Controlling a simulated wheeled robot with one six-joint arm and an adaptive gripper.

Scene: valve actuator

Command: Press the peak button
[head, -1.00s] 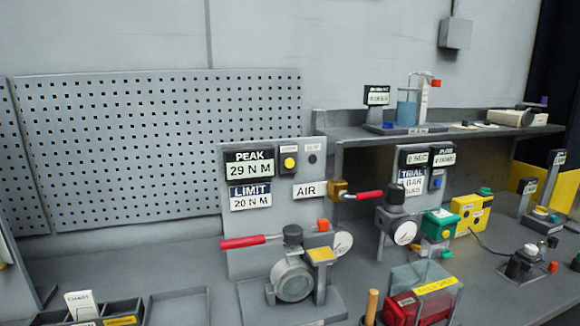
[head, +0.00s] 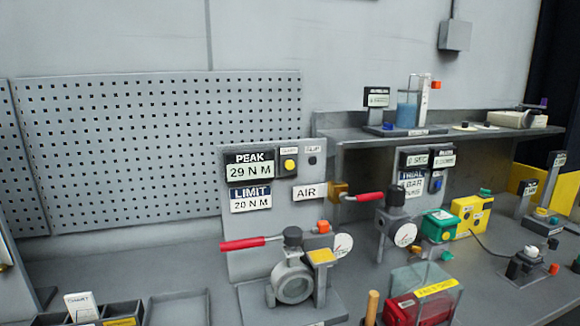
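The test panel (head: 260,252) stands upright on the bench in the head view. Its peak display (head: 249,165) reads 29 N M, and the limit display (head: 250,199) below it reads 20 N M. A round yellow button (head: 289,165) on a dark plate sits just right of the peak display, under a small label too small to read. A small dark round part (head: 312,160) is further right. A valve with a red lever handle (head: 242,243) stands in front of the panel. Nothing covers the yellow button. My gripper is not in view.
An AIR label with a red-handled valve (head: 362,197) and gauge (head: 405,234) are right of the panel. A clear-covered red box (head: 420,300) and wooden handle (head: 372,307) stand in front. A tray (head: 180,308) lies at left. The shelf (head: 450,136) overhangs behind.

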